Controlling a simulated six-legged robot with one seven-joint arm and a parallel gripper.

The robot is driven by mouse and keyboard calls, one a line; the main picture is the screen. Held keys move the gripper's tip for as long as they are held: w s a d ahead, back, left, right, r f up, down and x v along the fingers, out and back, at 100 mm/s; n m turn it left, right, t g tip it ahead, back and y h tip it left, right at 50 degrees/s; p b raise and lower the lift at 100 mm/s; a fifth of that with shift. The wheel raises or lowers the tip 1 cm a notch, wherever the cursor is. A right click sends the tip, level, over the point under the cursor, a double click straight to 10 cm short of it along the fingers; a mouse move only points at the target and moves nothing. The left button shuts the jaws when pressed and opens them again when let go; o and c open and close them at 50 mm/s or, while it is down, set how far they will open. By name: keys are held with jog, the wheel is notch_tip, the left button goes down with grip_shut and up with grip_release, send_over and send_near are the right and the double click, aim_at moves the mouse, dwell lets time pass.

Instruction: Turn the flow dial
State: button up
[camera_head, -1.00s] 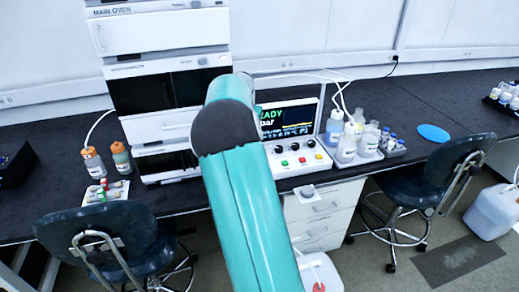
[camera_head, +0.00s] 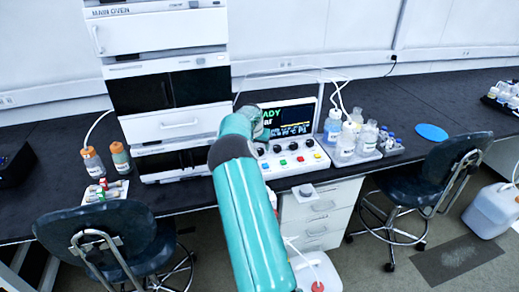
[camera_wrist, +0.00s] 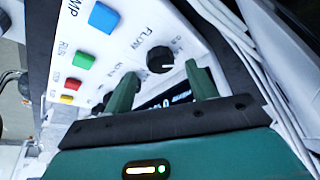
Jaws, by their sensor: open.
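The flow dial (camera_wrist: 160,60) is a round black knob with a white pointer mark, beside the word FLOW on the white control panel in the wrist view. My gripper (camera_wrist: 161,76) is open, with one green finger to the left of the dial and one to the right. The dial shows just beyond the fingertips, roughly centred between them. I cannot tell whether the fingers touch it. In the head view the control panel (camera_head: 300,162) stands on the bench below a lit screen (camera_head: 290,120). My arm hides part of it, and I cannot tell which knob there is the flow dial.
The panel also carries a blue button (camera_wrist: 103,17), a green button (camera_wrist: 83,60) and a second dark knob (camera_wrist: 100,108). White tubes run along its right side in the wrist view. Bottles (camera_head: 345,140) stand right of the panel, and the oven stack (camera_head: 170,95) stands left.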

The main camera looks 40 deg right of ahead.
jog(key=shift+x, duration=1.4)
jog(key=c, duration=1)
jog(key=shift+n, duration=0.4)
jog(key=n+t+y, duration=0.1)
jog(key=n, duration=0.2)
jog(key=shift+s+d, duration=0.1)
jog(key=shift+s, duration=0.05)
jog(key=shift+n+t+y, duration=0.6)
jog(key=shift+n, duration=1.5)
